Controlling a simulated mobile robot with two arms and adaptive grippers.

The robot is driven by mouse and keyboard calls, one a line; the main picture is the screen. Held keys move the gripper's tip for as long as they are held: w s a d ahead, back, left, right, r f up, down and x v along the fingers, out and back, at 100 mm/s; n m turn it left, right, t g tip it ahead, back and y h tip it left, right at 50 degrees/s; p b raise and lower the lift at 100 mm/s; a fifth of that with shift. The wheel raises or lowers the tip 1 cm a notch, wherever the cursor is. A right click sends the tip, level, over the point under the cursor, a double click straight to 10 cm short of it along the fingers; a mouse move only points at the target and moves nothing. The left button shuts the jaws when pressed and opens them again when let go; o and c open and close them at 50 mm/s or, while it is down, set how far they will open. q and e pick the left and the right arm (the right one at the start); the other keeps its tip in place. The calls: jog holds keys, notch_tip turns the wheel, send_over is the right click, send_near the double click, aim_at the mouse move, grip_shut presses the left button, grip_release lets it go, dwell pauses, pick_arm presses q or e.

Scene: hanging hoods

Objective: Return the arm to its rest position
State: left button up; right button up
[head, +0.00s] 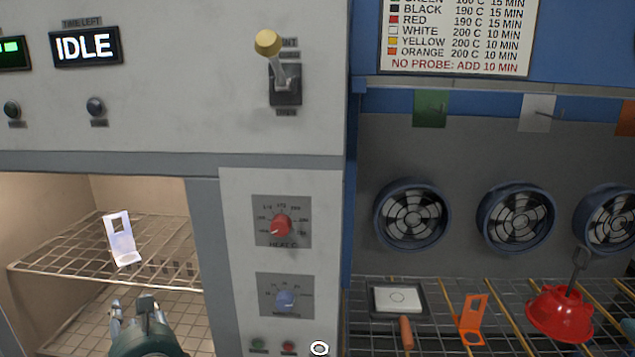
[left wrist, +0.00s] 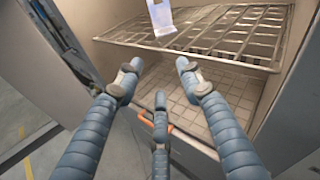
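My left gripper (head: 132,308) is at the bottom left of the head view, in front of the open oven chamber. In the left wrist view its three fingers (left wrist: 157,82) are spread apart with nothing held between them. A pale bent bracket (head: 121,240) stands on the wire rack (head: 60,272) inside the oven; its lower part also shows in the left wrist view (left wrist: 161,18). The gripper is below and in front of the rack, apart from the bracket. My right gripper is not in view.
The control panel has a yellow-tipped lever (head: 268,43), a red heat knob (head: 282,225) and a blue knob (head: 285,299). A display (head: 86,46) reads IDLE. At right, an orange bracket (head: 472,320) and a red funnel-shaped object (head: 560,312) stand on a grid below several fans.

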pick_arm(q)
jog(key=s+d+f+n+g+h, duration=0.25)
jog(key=s+f+n, duration=0.35)
jog(key=f, duration=0.4)
jog(key=s+d+f+n+g+h, duration=0.2)
jog(key=s+d+f+n+h, duration=0.25)
jog(key=f, duration=0.55)
jog(key=s+d+f+n+g+h, duration=0.2)
jog(key=s+d+f+n, duration=0.3)
jog(key=s, duration=0.4)
jog(key=s+d+f+n+g+h, duration=0.1)
jog(key=s+d+f+n+g, duration=0.2)
jog(key=s+n, duration=0.6)
notch_tip(320, 180, down, 28)
jog(key=s+a+r+m, duration=0.1)
jog(key=s+m, duration=0.1)
jog(key=s, duration=0.1)
jog(key=s+a+f+g, duration=0.2)
jog(key=s+a+f, duration=0.1)
jog(key=s+f, duration=1.3)
jog(key=shift+s+f, duration=0.3)
jog(key=shift+f, duration=0.05)
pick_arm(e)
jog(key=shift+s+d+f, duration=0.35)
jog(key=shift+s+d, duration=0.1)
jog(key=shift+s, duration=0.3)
pick_arm(q)
jog(key=shift+c, duration=0.5)
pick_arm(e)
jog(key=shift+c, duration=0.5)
